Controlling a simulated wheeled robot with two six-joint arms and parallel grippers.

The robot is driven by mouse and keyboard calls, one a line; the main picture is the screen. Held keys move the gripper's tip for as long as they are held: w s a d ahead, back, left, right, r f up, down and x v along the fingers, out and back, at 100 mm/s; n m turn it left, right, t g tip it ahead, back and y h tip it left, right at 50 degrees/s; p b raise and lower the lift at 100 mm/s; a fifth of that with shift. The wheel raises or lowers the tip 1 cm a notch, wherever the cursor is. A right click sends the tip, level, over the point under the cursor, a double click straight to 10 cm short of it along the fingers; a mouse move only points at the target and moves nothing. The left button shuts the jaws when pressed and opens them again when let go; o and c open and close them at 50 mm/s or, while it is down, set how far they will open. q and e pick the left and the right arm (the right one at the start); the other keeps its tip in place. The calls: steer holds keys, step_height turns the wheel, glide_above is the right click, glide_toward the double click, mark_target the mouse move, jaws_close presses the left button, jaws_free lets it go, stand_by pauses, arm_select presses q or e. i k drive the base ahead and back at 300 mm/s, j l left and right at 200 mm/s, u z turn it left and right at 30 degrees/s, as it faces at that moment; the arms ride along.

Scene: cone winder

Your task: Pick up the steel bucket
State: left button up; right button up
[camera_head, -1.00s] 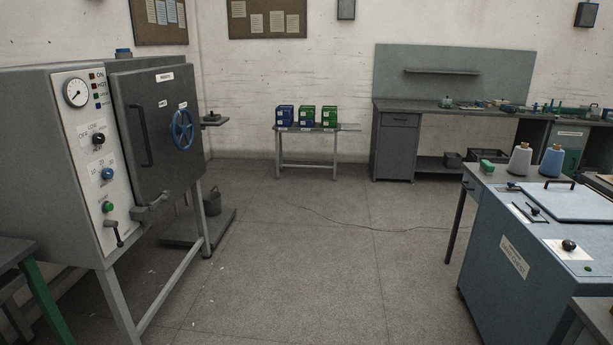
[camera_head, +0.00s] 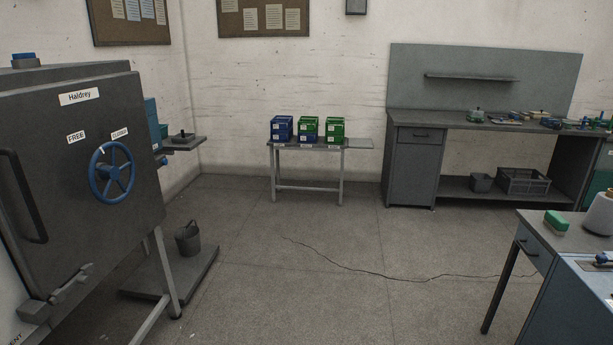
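A dark grey bucket (camera_head: 188,239) with a handle stands upright on a low, flat platform (camera_head: 200,275) on the floor at the left, just past the legs of the grey cabinet. A second small grey bucket-like container (camera_head: 480,182) stands on the lower shelf of the workbench at the back right. I cannot tell from the picture which of them is steel. Neither of my grippers shows in the head view.
The grey cabinet (camera_head: 75,170) with a blue handwheel fills the left side. A small table (camera_head: 306,146) bears blue and green boxes at the back wall. A bench (camera_head: 505,235) juts in at the right. The middle floor is clear, with a thin crack.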

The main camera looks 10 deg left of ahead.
mark_target(188, 237)
steer(key=i+u, duration=0.1)
steer(key=i, duration=0.55)
steer(key=i+u, duration=0.1)
steer(key=i, duration=0.55)
steer(key=i+l+u, duration=0.1)
steer(key=i, duration=0.55)
steer(key=i+u, duration=0.25)
steer(key=i, duration=0.8)
steer(key=i+l+u, duration=0.1)
steer(key=i+u, duration=0.15)
steer(key=i, duration=0.75)
